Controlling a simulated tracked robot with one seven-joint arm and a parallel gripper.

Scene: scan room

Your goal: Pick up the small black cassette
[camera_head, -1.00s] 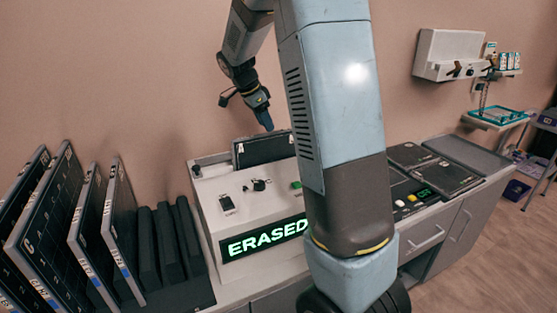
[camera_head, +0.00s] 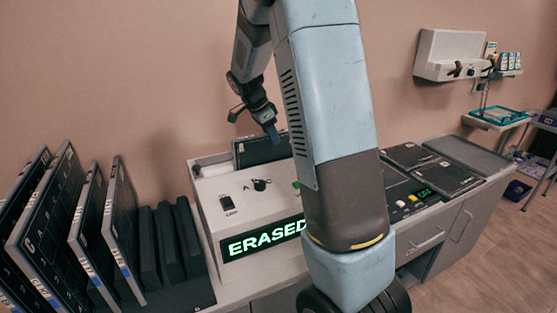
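A black cassette (camera_head: 262,149) stands upright in the top of the white reader box, with its upper part showing above the box. I take it for the small black cassette, though other dark cassettes are in view. My arm hides the right part of the reader box.
The white reader box (camera_head: 217,180) has an "ERASED" display (camera_head: 262,241) on its front. Large upright cassettes (camera_head: 55,213) and several slim dark ones (camera_head: 168,243) stand at left. Flat black panels (camera_head: 447,177) lie on the counter at right. A wall-mounted unit (camera_head: 449,53) is behind.

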